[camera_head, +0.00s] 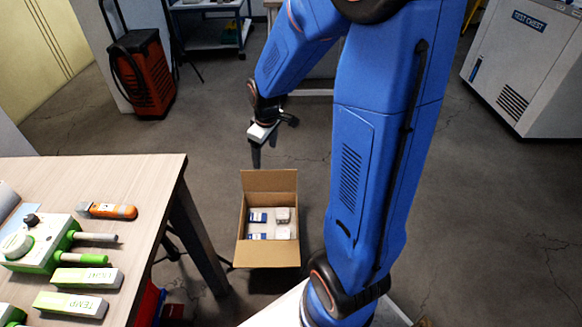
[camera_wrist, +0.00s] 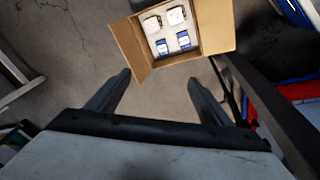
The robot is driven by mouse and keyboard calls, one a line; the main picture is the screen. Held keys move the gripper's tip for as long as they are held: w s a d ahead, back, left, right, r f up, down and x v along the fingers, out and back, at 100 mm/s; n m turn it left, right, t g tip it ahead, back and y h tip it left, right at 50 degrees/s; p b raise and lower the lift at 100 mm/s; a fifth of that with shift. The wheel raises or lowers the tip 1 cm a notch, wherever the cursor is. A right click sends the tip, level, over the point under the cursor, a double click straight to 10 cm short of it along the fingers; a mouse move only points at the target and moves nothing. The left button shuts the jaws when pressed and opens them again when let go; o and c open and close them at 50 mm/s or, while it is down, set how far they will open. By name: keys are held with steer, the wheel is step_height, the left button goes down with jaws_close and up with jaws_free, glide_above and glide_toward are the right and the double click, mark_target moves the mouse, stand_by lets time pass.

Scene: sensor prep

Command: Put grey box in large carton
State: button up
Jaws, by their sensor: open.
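The large carton (camera_head: 268,256) is an open brown cardboard box, low beside the table, with its flaps up. It also shows at the top of the wrist view (camera_wrist: 127,45). Inside lie several small white or pale grey items, some with blue labels; the pale items (camera_head: 283,215) sit on the right in the head view. I cannot tell whether one of these is the grey box. My gripper (camera_head: 262,152) is open and empty, in the air beyond the carton. In the wrist view its two fingers (camera_wrist: 157,75) are spread, with floor between them and the carton ahead.
A wooden table (camera_head: 150,178) at the left holds green-and-white boxes (camera_head: 87,278), a green-and-white device (camera_head: 35,245) and an orange tool (camera_head: 108,211). A red bin (camera_wrist: 293,92) stands under it. A white test chest (camera_head: 530,70) is at the right. Floor between is clear.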

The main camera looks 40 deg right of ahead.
steer(key=s+a+r+m+t, duration=0.1)
steer(key=s+a+r+m, duration=0.1)
steer(key=s+r, duration=0.6)
steer(key=s+a+r+m+t, duration=0.1)
steer(key=s+a+r+m, duration=0.2)
steer(key=s, duration=1.4)
step_height(320, 180, up, 5)
steer(key=shift+a+r+m, duration=0.15)
steer(key=shift+a+m, duration=0.15)
steer(key=shift+a, duration=0.75)
